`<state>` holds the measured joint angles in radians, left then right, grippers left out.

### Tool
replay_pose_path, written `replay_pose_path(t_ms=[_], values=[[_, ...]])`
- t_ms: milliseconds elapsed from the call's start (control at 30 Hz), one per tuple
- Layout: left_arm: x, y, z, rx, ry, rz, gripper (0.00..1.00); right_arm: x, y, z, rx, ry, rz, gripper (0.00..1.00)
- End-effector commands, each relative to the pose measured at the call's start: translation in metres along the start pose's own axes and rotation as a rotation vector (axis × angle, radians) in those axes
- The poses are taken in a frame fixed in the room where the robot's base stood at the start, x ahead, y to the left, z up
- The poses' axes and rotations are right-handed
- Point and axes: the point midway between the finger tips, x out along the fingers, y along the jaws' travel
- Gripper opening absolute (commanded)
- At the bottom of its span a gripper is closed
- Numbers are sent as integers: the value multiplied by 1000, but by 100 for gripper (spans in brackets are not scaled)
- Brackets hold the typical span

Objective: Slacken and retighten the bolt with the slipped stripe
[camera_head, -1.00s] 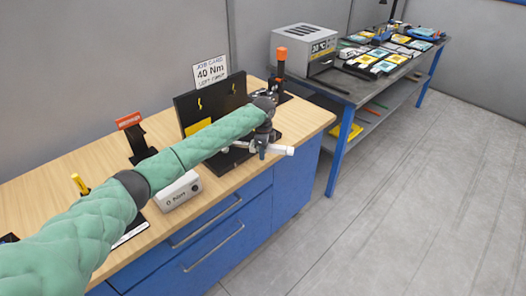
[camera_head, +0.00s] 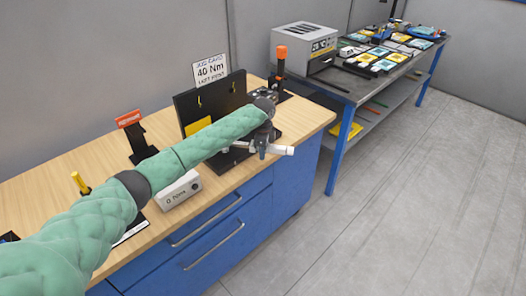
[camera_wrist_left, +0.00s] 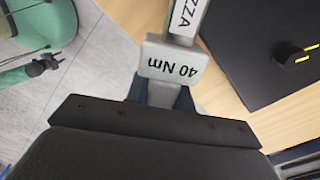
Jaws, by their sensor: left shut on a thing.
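My left gripper (camera_head: 262,146) is shut on a pale grey tool with a "40 Nm" label (camera_wrist_left: 172,68), likely a torque wrench. In the head view the tool's light end (camera_head: 283,150) sticks out right of the gripper, over the bench's front edge. In the left wrist view the tool runs up from between the dark fingers (camera_wrist_left: 163,97). A black upright panel (camera_head: 185,109) with yellow marks stands behind my left forearm. It shows in the wrist view (camera_wrist_left: 262,60) at upper right.
A job card (camera_head: 210,70) reading 40 Nm stands behind the panel. A small grey box with a display (camera_head: 180,190), a red-topped black stand (camera_head: 136,140) and an orange-topped post (camera_head: 281,65) stand on the wooden bench (camera_head: 52,190). A cluttered metal table (camera_head: 345,88) is behind; the floor at right is clear.

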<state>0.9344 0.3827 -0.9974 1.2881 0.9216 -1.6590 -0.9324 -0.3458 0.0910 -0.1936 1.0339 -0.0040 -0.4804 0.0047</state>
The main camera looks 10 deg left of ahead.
Motion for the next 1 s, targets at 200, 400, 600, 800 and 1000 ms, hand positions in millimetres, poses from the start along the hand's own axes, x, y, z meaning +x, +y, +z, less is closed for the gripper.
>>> replay_pose_path(t_ms=[200,400,600,800,1000], values=[[0,-1,0,0,0,-2,0,0,0,0,0,0,0,36],[0,-1,0,-4,0,-2,0,0,0,0,0,0,0,36],[0,-4,0,-21,0,-1,0,-1,0,0,0,0,0,36],[0,-8,0,-44,1,-1,0,-2,0,0,0,0,0,36],[0,-10,0,-57,1,-1,0,-3,0,0,0,0,0,36]])
